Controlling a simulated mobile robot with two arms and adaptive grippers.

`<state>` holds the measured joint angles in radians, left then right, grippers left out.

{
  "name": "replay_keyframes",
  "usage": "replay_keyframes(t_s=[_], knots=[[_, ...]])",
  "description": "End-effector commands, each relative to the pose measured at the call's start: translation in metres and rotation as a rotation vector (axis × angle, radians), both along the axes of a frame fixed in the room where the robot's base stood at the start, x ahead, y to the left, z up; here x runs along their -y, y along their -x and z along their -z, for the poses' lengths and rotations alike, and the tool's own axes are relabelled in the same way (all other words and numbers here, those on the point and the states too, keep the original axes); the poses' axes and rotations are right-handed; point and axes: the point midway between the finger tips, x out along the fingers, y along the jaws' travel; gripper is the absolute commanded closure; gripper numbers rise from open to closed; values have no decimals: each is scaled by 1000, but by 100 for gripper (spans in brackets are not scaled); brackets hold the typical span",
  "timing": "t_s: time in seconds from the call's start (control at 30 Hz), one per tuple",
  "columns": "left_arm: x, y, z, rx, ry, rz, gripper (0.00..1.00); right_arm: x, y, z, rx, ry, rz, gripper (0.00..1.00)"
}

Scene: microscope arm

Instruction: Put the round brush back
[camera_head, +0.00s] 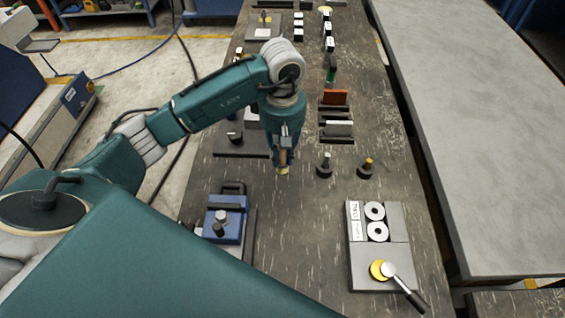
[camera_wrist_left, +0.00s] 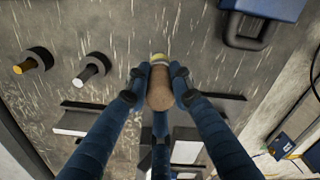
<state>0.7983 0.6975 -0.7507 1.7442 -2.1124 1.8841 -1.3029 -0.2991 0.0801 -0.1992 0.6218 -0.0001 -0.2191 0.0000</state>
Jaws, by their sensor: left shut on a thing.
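My left gripper (camera_head: 284,158) points down over the dark table and is shut on a slim round object with a tan handle and a yellow end, which looks like the round brush (camera_head: 283,171). In the left wrist view the brush (camera_wrist_left: 160,90) sits between the fingertips (camera_wrist_left: 159,74), its brown handle end facing the camera. Its far end is mostly hidden, and I cannot tell whether it touches the table. Two dark round bases with upright posts stand to the right: one grey-topped (camera_head: 325,166), one yellow-topped (camera_head: 366,169). My right gripper is not in view.
A blue device (camera_head: 228,219) stands front left on the dark table (camera_head: 300,240). A grey tray (camera_head: 398,256) with white rings and a dark-handled tool lies front right. A slotted rack (camera_head: 337,131) with an orange block stands behind the posts. The middle front is clear.

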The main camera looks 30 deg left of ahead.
Motion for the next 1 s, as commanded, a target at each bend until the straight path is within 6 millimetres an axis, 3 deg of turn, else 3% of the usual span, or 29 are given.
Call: replay_keyframes(t_s=[0.23, 0.47, 0.83, 0.87, 0.93, 1.0], knots=[[1, 0, 18, -2, 1, 1, 100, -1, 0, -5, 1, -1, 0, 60], [0, 0, 50, -1, 0, 0, 100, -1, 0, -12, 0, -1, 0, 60], [0, -1, 56, 2, 0, 1, 100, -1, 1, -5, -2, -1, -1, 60], [0, -1, 55, 2, 1, 1, 74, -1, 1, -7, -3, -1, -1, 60], [0, 0, 54, 1, 0, 1, 60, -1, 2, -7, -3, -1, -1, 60], [0, 0, 54, 1, 0, 1, 59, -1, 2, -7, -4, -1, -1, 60]])
